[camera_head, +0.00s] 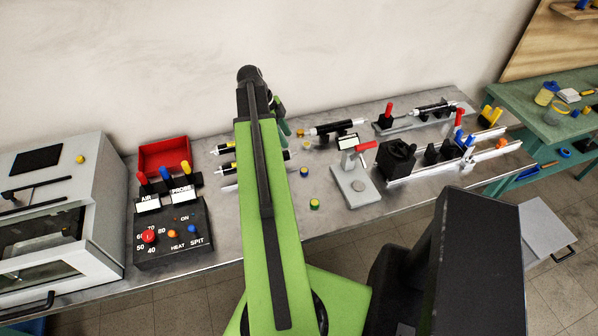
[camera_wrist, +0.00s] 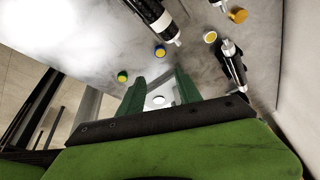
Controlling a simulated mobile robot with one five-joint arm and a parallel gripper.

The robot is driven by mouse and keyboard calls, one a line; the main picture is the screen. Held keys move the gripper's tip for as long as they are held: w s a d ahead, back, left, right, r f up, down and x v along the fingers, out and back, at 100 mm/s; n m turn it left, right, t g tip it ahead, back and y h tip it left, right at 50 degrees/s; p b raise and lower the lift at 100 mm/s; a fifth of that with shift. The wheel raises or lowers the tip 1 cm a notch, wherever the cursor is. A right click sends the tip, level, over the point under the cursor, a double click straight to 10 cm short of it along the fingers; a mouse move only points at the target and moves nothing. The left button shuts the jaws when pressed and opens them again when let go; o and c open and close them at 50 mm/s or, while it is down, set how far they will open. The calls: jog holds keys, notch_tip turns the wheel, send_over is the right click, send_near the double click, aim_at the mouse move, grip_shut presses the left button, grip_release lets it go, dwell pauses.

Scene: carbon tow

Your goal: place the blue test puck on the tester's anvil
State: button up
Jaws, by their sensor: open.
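The blue test puck (camera_head: 304,171), with a yellow top, stands on the grey bench just right of my arm. It also shows in the wrist view (camera_wrist: 160,50), beyond my fingertips and apart from them. The tester (camera_head: 355,187) has a grey base, a red-handled lever and a small round anvil (camera_head: 358,185), which looks bare. A pale disc on a light plate, likely the anvil (camera_wrist: 158,100), shows between my fingers. My gripper (camera_wrist: 160,77) is open and empty. In the head view my gripper (camera_head: 284,124) is partly hidden behind my arm.
A green puck (camera_head: 314,204) stands near the bench's front edge, and a white-sided one (camera_head: 306,145) farther back. A black-and-white syringe-like tool (camera_head: 335,127) lies behind. A black rail fixture (camera_head: 398,160) stands right of the tester; a control box (camera_head: 172,235) is at left.

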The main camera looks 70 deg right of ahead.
jog(key=b, duration=1.1)
send_near(304, 170)
jog(key=shift+x, duration=1.25)
jog(key=shift+s+a+f+b, duration=0.1)
jog(key=shift+s+f+b, duration=0.1)
jog(key=shift+f+b, duration=0.1)
jog(key=shift+r, duration=0.15)
jog(key=b+x, duration=0.5)
jog(key=shift+f, duration=0.25)
jog(key=shift+r, duration=0.2)
grip_shut()
